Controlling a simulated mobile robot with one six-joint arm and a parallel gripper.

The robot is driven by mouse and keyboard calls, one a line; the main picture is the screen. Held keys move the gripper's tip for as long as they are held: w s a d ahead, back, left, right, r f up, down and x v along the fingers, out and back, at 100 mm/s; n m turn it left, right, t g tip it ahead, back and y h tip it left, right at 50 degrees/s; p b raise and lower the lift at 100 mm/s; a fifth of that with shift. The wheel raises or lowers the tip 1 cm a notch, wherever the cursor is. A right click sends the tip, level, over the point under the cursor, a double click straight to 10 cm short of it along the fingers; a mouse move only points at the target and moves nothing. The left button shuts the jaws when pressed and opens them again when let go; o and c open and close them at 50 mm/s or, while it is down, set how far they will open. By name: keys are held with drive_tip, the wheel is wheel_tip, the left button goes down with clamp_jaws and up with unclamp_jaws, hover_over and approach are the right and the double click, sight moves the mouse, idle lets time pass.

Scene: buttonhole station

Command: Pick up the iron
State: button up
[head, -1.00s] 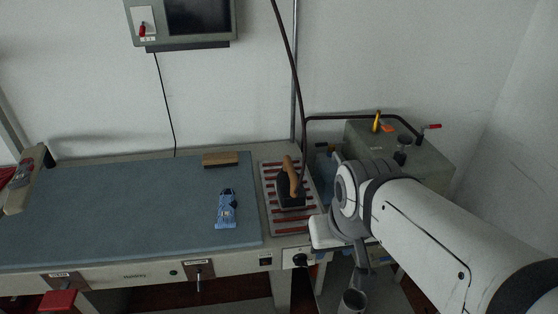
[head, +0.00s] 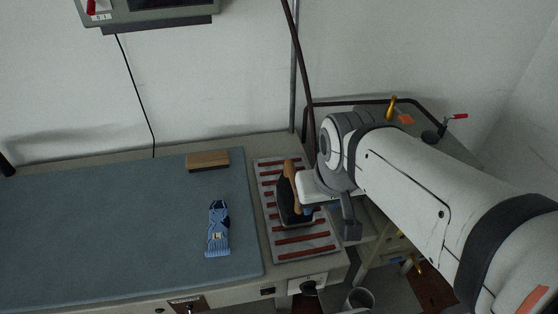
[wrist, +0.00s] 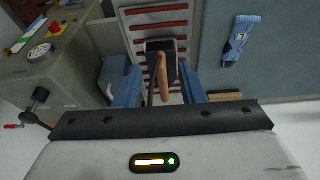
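The iron (head: 283,208), dark with a tan wooden handle, stands on a grey rest with red strips (head: 300,245) at the table's right end. In the wrist view, the iron's handle (wrist: 162,82) points toward me, between and beyond the blue fingers. My gripper (wrist: 160,88) is open, with a visible gap on both sides of the handle. In the head view, my gripper's white body is right beside the iron on its right. The fingers are mostly hidden there, so contact cannot be told.
On the blue-grey table mat (head: 110,235) lie a blue striped item (head: 218,230) and a wooden block (head: 208,160). A grey box with a black knob and red-tipped crank (wrist: 40,90) stands beside the table. A dark hose (head: 303,80) rises behind the iron.

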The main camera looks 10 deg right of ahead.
drive_tip(key=shift+o, duration=1.3)
drive_tip(key=shift+w+a+f, duration=0.1)
drive_tip(key=shift+w+a, duration=0.1)
drive_tip(key=shift+w, duration=0.05)
drive_tip(key=g+h+b, duration=0.3)
drive_tip(key=h+b, duration=0.4)
drive_tip(key=b, duration=0.1)
approach(291, 173)
wheel_tip(291, 173, down, 3)
drive_tip(key=w+d, duration=0.1)
drive_tip(key=d, duration=0.1)
drive_tip(key=shift+w+d+f, duration=0.15)
drive_tip(key=shift+w+d, duration=0.1)
drive_tip(key=shift+w, duration=0.05)
drive_tip(key=x, duration=0.3)
drive_tip(key=s+p+x, duration=0.1)
drive_tip(key=x, duration=0.2)
drive_tip(key=shift+s+f, duration=0.2)
drive_tip(key=shift+d+f, duration=0.2)
drive_tip(key=shift+f, duration=0.25)
drive_tip(key=shift+c, duration=0.6)
